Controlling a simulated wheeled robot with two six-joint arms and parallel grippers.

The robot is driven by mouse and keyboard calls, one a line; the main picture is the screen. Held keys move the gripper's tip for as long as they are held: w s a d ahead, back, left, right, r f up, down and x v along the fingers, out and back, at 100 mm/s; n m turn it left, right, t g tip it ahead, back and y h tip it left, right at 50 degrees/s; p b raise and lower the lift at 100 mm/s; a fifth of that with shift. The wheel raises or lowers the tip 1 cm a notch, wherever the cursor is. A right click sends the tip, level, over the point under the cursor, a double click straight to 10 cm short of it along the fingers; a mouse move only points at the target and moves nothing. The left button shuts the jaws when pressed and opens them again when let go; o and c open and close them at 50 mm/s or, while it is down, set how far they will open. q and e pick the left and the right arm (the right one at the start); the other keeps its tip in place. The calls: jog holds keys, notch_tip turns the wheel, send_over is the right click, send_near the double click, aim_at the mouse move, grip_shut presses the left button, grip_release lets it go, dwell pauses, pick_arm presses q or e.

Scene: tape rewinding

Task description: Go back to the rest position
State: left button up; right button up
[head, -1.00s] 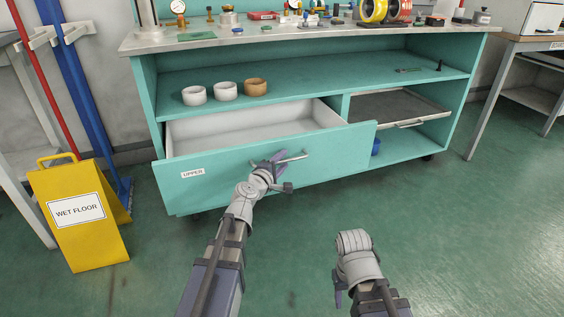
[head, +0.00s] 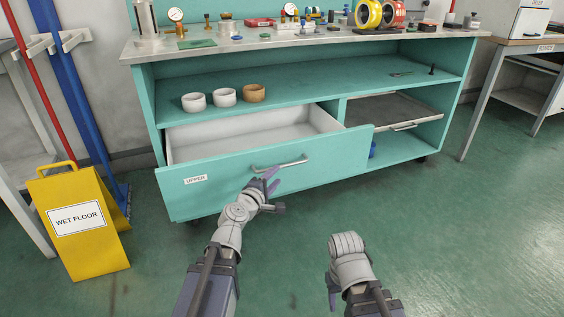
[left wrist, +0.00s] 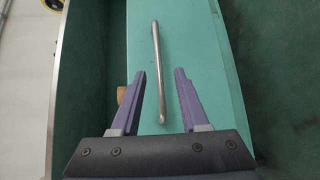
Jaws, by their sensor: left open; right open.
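My left gripper (head: 271,184) is open and empty, just in front of the pulled-out drawer labelled UPPER (head: 225,185). The drawer's metal handle (head: 280,164) lies just beyond the fingertips and is not gripped. In the left wrist view the two purple fingers (left wrist: 160,95) stand apart, with the handle (left wrist: 156,60) showing between and beyond them. My right gripper (head: 334,290) hangs low over the floor, clear of the bench; its fingers are mostly hidden by the wrist.
The teal workbench (head: 300,80) carries tape rolls (head: 368,14) and tools on top. Two white rings (head: 194,102) and a brown ring (head: 254,93) stand on its shelf. A yellow wet floor sign (head: 88,250) stands at left. Floor at right is clear.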

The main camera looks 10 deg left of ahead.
pick_arm(q)
jog(key=s+d+f+m+g+h+p, duration=0.1)
jog(key=s+d+m+g+h+p, duration=0.1)
jog(key=s+d+m+g+p, duration=0.45)
jog(key=s+d+f+m+g+h+p, duration=0.1)
jog(key=s+d+m+g+p, duration=0.15)
jog(key=d+m, duration=0.5)
jog(key=s+a+r+m+g+y+p, duration=0.25)
jog(key=s+m+g+y+p, duration=0.55)
jog(key=s, duration=0.8)
notch_tip(320, 180, up, 36)
jog(key=n+t+p, duration=0.1)
jog(key=p, duration=3.6)
jog(key=shift+w+p, duration=0.2)
jog(key=shift+p, duration=0.1)
jog(key=shift+a+f, duration=0.1)
